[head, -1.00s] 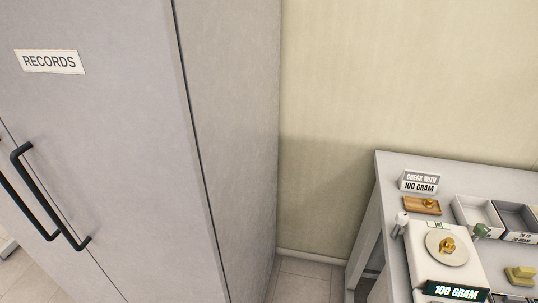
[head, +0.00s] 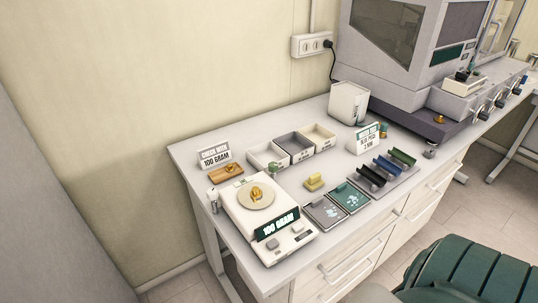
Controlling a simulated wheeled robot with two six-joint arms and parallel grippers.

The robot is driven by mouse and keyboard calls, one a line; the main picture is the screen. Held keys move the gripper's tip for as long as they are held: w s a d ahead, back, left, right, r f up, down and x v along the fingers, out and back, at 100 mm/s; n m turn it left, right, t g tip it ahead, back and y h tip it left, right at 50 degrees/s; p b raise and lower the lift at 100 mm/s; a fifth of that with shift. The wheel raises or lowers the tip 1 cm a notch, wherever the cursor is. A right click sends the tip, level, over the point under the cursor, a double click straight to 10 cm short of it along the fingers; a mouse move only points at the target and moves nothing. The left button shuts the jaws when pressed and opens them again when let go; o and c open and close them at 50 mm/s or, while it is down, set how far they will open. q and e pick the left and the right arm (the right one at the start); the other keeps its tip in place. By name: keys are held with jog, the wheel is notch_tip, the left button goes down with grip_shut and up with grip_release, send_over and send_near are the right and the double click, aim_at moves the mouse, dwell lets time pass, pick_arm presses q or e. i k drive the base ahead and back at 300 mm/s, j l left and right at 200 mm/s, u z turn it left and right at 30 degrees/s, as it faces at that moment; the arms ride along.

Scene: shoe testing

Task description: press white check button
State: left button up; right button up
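A white scale (head: 245,210) stands on the left part of the table, with a gold weight (head: 258,193) on its round pan. Its dark front display reads "100 GRAM". Small buttons (head: 297,227) sit on its front face below the display; I cannot tell whether one is the white check button. A sign (head: 214,157) reading "CHECK WITH 100 GRAM" stands behind a small wooden tray (head: 226,175). Neither of my grippers is in view.
A large grey machine (head: 410,60) stands at the back right. A green padded seat (head: 475,275) is at the lower right.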

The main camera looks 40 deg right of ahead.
aim_at(298, 226)
jog(key=z, duration=1.1)
